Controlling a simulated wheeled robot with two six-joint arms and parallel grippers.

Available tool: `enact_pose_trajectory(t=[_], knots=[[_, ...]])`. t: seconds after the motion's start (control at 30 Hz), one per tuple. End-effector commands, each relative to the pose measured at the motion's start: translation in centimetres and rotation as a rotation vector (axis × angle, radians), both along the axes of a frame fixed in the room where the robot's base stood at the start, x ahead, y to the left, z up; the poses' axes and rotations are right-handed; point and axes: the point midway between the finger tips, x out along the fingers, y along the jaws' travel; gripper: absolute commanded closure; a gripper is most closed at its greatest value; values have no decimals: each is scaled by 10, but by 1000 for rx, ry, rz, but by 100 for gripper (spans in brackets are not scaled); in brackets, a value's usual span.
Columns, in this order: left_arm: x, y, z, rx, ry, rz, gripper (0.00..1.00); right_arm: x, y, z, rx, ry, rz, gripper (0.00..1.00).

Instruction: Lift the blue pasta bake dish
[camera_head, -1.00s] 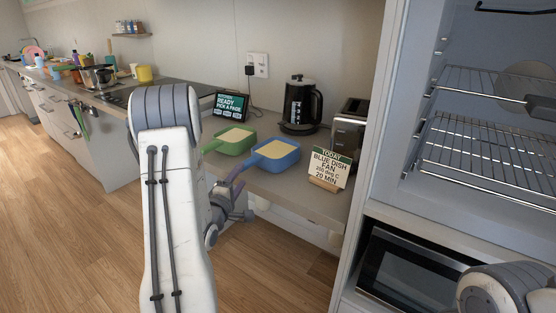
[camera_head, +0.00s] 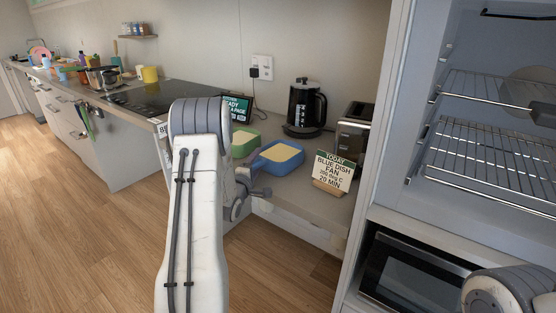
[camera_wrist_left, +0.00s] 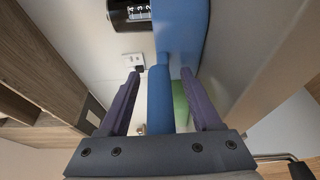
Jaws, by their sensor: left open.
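The blue dish (camera_head: 276,157) with a pale yellow filling sits on the counter, its handle side toward my left arm. In the left wrist view its blue body (camera_wrist_left: 180,35) is at the top, and its handle (camera_wrist_left: 160,100) lies between my two purple fingers. My left gripper (camera_wrist_left: 160,76) is open, with a gap on each side of the handle. In the head view the left gripper (camera_head: 246,186) is partly hidden by my arm, at the dish's near left side. My right gripper is not in view.
A green dish (camera_head: 244,142) stands just left of the blue dish. A black kettle (camera_head: 303,108) and a toaster (camera_head: 354,130) stand behind. An oven (camera_head: 410,270) is at lower right.

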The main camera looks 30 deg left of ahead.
Motion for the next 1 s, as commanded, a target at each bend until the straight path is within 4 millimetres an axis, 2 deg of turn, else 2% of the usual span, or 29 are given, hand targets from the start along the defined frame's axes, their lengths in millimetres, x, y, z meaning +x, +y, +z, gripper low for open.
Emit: enact_pose_trajectory(t=[0.07,0.1,0.17,0.2,0.27,1.0], knots=[[0,0,0,0,0,0,35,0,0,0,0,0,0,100],[0,0,0,0,0,0,43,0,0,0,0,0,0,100],[0,0,0,0,0,0,66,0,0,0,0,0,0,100],[0,0,0,0,0,0,81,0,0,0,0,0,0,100],[0,0,0,0,0,0,100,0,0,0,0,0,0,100],[-1,0,0,-1,1,0,100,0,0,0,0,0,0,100]])
